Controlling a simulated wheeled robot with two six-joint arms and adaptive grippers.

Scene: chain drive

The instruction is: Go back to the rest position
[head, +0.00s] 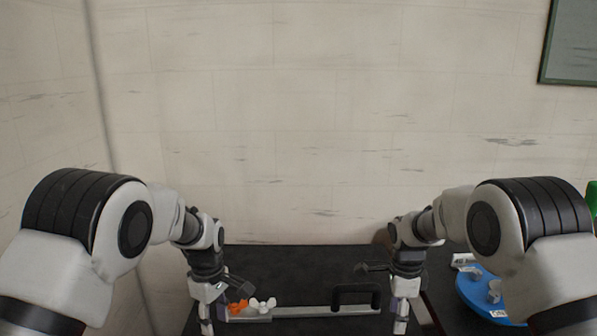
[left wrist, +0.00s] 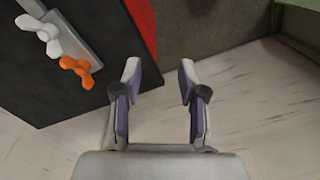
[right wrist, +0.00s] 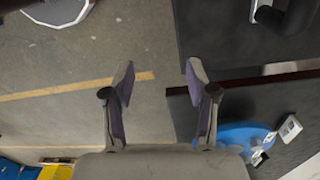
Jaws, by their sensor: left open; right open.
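My left gripper (head: 207,318) hangs at the left end of the dark table. In the left wrist view my left gripper (left wrist: 158,80) is open and empty, over the floor beside the table edge. My right gripper (head: 401,318) hangs near the right end of the table. In the right wrist view my right gripper (right wrist: 160,85) is open and empty, with floor below it. An orange wing-shaped part (head: 238,306) and a white one (head: 262,305) sit at the left end of a grey plate (head: 310,311); they also show in the left wrist view (left wrist: 77,70).
A black handle (head: 355,291) stands at the plate's right end. A blue round tray (head: 475,299) with small grey parts lies to the right on another dark surface, beside a small white labelled box (head: 463,260). The table behind the plate is clear. A wall stands behind.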

